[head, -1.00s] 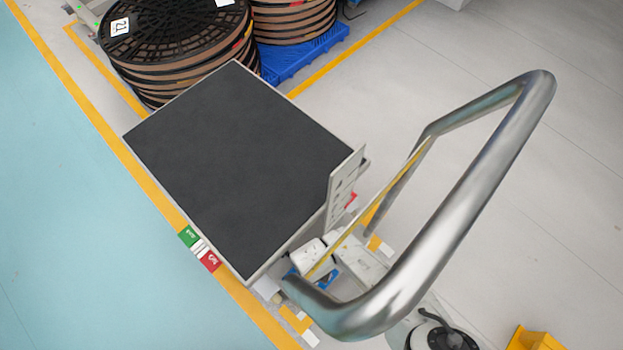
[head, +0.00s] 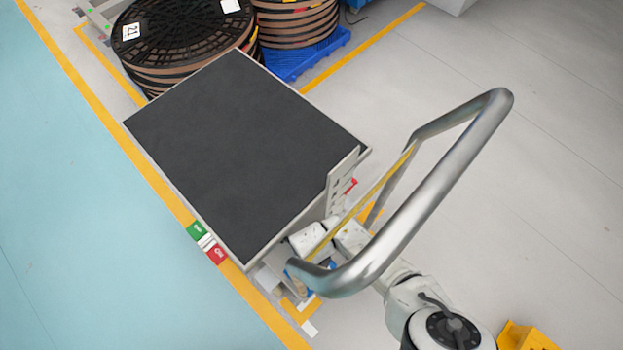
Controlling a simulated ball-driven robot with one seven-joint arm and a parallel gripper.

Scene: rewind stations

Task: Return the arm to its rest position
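My arm, white and grey with a dark round joint cover, rises from the bottom right of the head view. It runs up and left behind the cart's silver handle (head: 440,190), toward the near end of the cart. The handle hides part of it. I cannot make out my gripper's fingers or anything held in them.
A cart with a dark flat top (head: 245,150) stands in the middle. Cable reels (head: 185,45) stand behind it, near a blue pallet (head: 310,58). A yellow object (head: 525,338) lies at the bottom right. The grey floor (head: 540,170) on the right is clear.

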